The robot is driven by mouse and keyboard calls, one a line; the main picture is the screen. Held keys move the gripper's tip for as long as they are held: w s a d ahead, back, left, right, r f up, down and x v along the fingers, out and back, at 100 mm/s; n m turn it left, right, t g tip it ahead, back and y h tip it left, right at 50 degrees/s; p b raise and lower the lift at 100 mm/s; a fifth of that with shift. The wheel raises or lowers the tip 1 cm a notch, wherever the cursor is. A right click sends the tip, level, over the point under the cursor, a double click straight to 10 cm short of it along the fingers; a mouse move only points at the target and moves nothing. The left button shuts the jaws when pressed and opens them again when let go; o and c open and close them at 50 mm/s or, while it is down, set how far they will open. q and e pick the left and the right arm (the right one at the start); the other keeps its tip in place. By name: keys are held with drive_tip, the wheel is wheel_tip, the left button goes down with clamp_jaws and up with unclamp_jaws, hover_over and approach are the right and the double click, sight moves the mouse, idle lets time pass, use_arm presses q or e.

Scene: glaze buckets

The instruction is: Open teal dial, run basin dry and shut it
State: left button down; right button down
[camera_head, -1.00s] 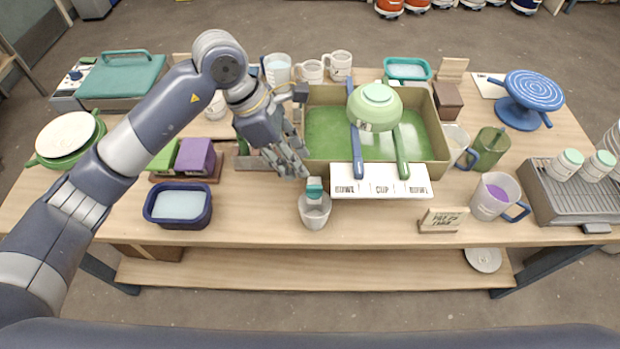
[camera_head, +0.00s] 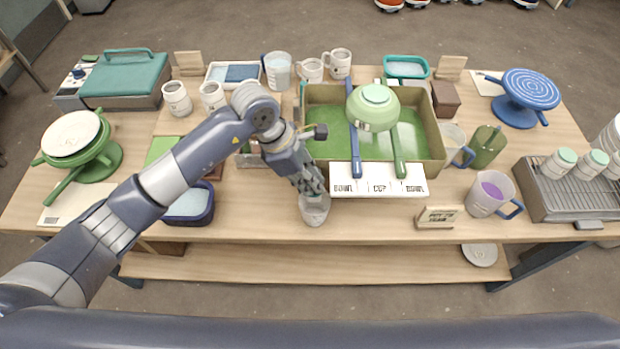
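The basin (camera_head: 437,165) is a wide tan-walled tray of green liquid in the middle of the table. A light green upturned bowl (camera_head: 374,112) sits over it, near a blue-handled stick (camera_head: 355,155) and a green-handled stick (camera_head: 398,150). A pale grey cup (camera_head: 314,212) stands below the basin's front left corner. My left gripper (camera_head: 314,190) points down right above this cup, where its fingers cover the teal dial. Whether the fingers are closed on the dial is hidden. My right gripper is out of view.
A labelled white strip (camera_head: 378,181) runs along the basin's front. A small sign (camera_head: 438,217) and a jug of purple liquid (camera_head: 492,193) stand to the right. A dark blue tub (camera_head: 190,215) stands left, partly behind my arm. Bare table lies in front.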

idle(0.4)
use_arm(q)
drive_tip(key=n+t+b, duration=0.1)
drive_tip(key=n+b, duration=0.1)
drive_tip(key=n, duration=0.1)
drive_tip(key=shift+s+f+b, duration=0.15)
drive_tip(key=shift+b, duration=0.25)
drive_tip(key=n+t+b, duration=0.1)
drive_tip(key=n, duration=0.1)
drive_tip(key=n+t+b, duration=0.1)
drive_tip(key=n+b, duration=0.1)
drive_tip(key=n, duration=0.1)
drive_tip(key=shift+s+d+y+b, duration=0.15)
drive_tip(key=shift+y+b, duration=0.15)
drive_tip(key=shift+y, duration=0.1)
drive_tip(key=n+b, duration=0.2)
drive_tip(key=n+t+y+b, duration=0.1)
drive_tip(key=n+b, duration=0.1)
drive_tip(key=n, duration=0.1)
drive_tip(key=shift+s+d+y, duration=0.15)
drive_tip(key=shift+y, duration=0.15)
drive_tip(key=shift+d+r+n+y+b, duration=0.15)
drive_tip(key=shift+n+y+b, duration=0.25)
drive_tip(key=shift+n+b, duration=0.5)
drive_tip(key=shift+n, duration=0.3)
drive_tip(key=c, duration=1.7)
unclamp_jaws()
